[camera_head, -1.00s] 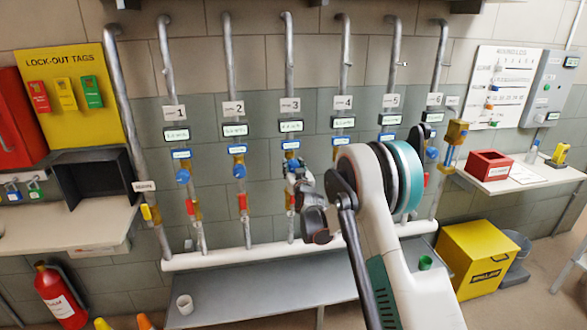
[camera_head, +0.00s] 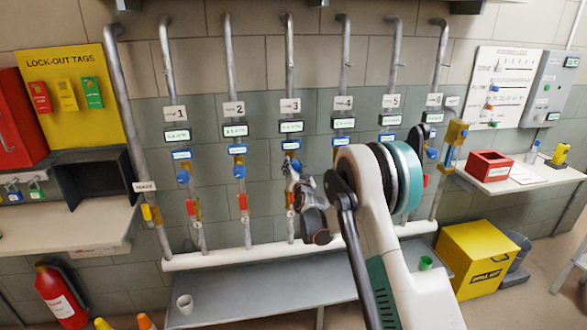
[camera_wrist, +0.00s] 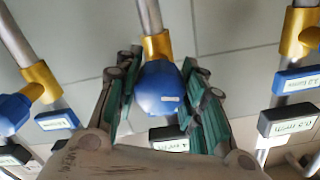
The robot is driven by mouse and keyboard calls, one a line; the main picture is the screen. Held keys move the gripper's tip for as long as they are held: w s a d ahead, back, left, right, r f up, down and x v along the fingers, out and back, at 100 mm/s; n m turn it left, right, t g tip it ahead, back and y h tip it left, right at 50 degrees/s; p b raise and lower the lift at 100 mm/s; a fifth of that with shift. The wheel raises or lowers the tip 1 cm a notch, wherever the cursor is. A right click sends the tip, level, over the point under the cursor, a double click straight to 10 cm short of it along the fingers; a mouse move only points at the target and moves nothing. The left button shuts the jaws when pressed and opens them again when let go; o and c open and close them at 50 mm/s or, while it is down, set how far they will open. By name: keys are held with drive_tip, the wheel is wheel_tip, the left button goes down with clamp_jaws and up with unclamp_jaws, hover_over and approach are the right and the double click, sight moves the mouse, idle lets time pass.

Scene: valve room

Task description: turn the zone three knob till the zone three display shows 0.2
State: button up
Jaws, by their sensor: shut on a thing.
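The zone three knob is a blue rounded knob (camera_wrist: 160,88) on a brass fitting, in the middle of the wrist view. My gripper (camera_wrist: 158,105) has its green-padded fingers on either side of it and is shut on it. In the head view my gripper (camera_head: 291,171) is at the third pipe and hides most of the knob. The zone three display (camera_head: 291,127) is a small dark-framed screen above it, under the "3" plate (camera_head: 290,105). Its digits are too small to read. In the wrist view a display (camera_wrist: 168,139) below the knob is partly covered by my gripper.
Neighbouring blue knobs stand on the zone two pipe (camera_head: 239,172) and zone one pipe (camera_head: 183,176). My arm covers parts of the zone four and five pipes.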

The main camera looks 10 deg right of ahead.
drive_tip(key=shift+m, duration=1.7)
drive_tip(key=o, duration=1.1)
drive_tip(key=s, duration=1.2)
